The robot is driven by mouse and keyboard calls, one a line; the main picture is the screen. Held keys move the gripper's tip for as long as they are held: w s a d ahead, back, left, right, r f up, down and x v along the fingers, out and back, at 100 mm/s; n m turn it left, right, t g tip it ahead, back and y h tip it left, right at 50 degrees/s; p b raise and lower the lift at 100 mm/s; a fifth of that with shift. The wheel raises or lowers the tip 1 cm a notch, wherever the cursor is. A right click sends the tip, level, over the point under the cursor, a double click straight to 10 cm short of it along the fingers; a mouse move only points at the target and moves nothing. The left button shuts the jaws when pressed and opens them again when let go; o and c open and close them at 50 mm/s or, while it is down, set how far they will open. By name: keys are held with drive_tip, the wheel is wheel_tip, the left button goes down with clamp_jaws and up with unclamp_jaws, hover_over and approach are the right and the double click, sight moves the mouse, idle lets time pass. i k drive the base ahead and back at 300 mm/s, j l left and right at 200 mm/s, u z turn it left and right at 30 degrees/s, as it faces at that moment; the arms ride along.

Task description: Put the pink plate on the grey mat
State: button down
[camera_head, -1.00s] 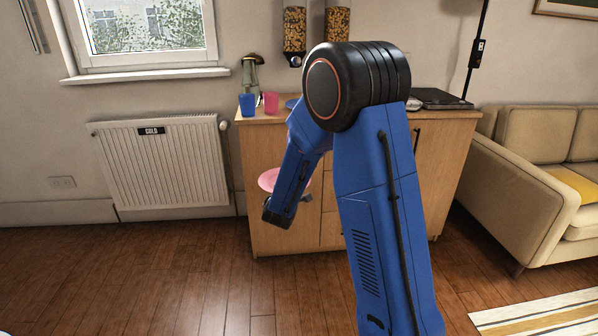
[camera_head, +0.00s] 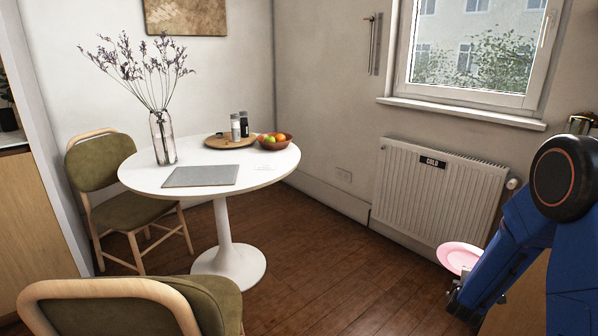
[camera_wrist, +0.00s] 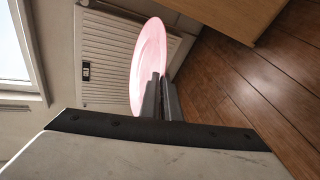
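The pink plate (camera_head: 459,257) is held by my gripper (camera_head: 458,291) at the lower right of the head view, in front of the radiator and well above the floor. In the wrist view the plate (camera_wrist: 148,66) has its rim between the two dark fingers of my gripper (camera_wrist: 160,92), which are shut on it. The grey mat (camera_head: 200,176) lies flat on the round white table (camera_head: 270,171), near its front left edge. The mat's visible surface is bare. The gripper and plate are apart from the table, to its right.
On the table stand a vase of dried flowers (camera_head: 163,138), a wooden board (camera_head: 215,142), two shakers and a fruit bowl (camera_head: 274,141). Chairs stand at the left (camera_head: 100,170) and front (camera_head: 130,305). The floor (camera_head: 340,255) between table and radiator (camera_head: 440,190) is clear.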

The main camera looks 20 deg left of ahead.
sight(209, 178)
drive_tip(key=i+l+u, duration=0.15)
drive_tip(key=u, duration=0.25)
drive_tip(key=i+l+u, duration=0.15)
drive_tip(key=l+u, duration=0.2)
drive_tip(key=i+l+u, duration=0.1)
drive_tip(key=l+u, duration=0.5)
drive_tip(key=u, duration=0.2)
drive_tip(key=i, duration=0.05)
